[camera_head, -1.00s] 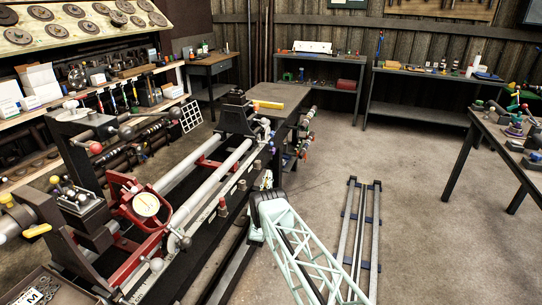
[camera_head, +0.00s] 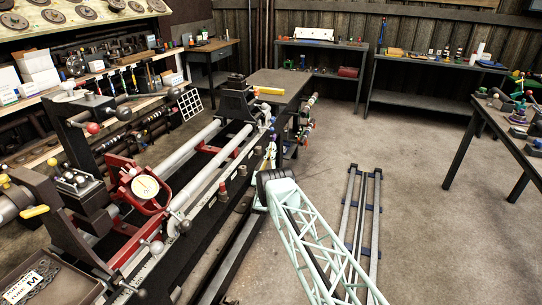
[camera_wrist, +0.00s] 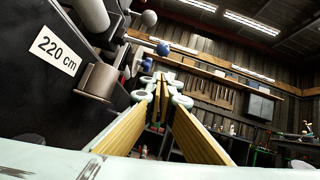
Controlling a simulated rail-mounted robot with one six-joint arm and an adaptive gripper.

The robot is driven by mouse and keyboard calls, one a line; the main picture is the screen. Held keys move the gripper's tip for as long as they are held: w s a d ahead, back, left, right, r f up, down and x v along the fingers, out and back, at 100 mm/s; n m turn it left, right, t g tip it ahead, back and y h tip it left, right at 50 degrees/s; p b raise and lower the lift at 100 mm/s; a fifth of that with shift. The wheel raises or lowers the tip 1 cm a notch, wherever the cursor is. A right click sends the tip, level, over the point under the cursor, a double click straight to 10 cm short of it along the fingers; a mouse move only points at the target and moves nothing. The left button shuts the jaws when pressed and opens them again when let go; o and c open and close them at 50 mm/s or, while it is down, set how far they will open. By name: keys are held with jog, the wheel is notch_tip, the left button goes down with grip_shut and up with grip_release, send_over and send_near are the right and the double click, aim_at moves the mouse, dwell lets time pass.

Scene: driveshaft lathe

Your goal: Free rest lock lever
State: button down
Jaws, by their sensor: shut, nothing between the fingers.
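The lathe (camera_head: 205,195) runs diagonally across the left of the head view. A red rest frame with a white round dial (camera_head: 145,187) stands across its bars. Ball-ended levers show near it, one with a grey ball (camera_head: 156,247) at its front and one with a red knob (camera_head: 93,128) behind. I cannot tell which is the lock lever. My gripper (camera_wrist: 161,84) is shut and empty in the wrist view, its tips close together. A grey ball (camera_wrist: 149,18) and a blue ball (camera_wrist: 163,48) lie beyond the tips, apart from them in the picture.
In the wrist view, a dark panel with a "220 cm" label (camera_wrist: 59,50) and a metal cylinder (camera_wrist: 98,80) stand close on the left. A floor rail (camera_head: 361,225) lies right of my arm. A bench (camera_head: 500,125) stands at the right. The floor between is clear.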

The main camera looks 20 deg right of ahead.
jog(key=shift+w+d+r+b, duration=0.15)
jog(key=shift+w+r, duration=0.2)
jog(key=shift+r, duration=0.4)
jog(key=shift+w+d+r+b, duration=0.1)
jog(key=shift+w+r+b, duration=0.15)
jog(key=shift+r, duration=0.5)
jog(key=shift+w+d+r+b, duration=0.1)
jog(key=shift+w+r, duration=0.3)
jog(key=shift+r, duration=0.35)
jog(key=shift+r, duration=0.1)
jog(key=shift+a+r+n+t+y, duration=0.1)
jog(key=shift+r+n+t+y, duration=0.1)
jog(key=shift+n+t+y, duration=0.25)
jog(key=shift+n+y+p, duration=0.35)
jog(key=shift+n+p, duration=0.05)
jog(key=shift+n, duration=0.15)
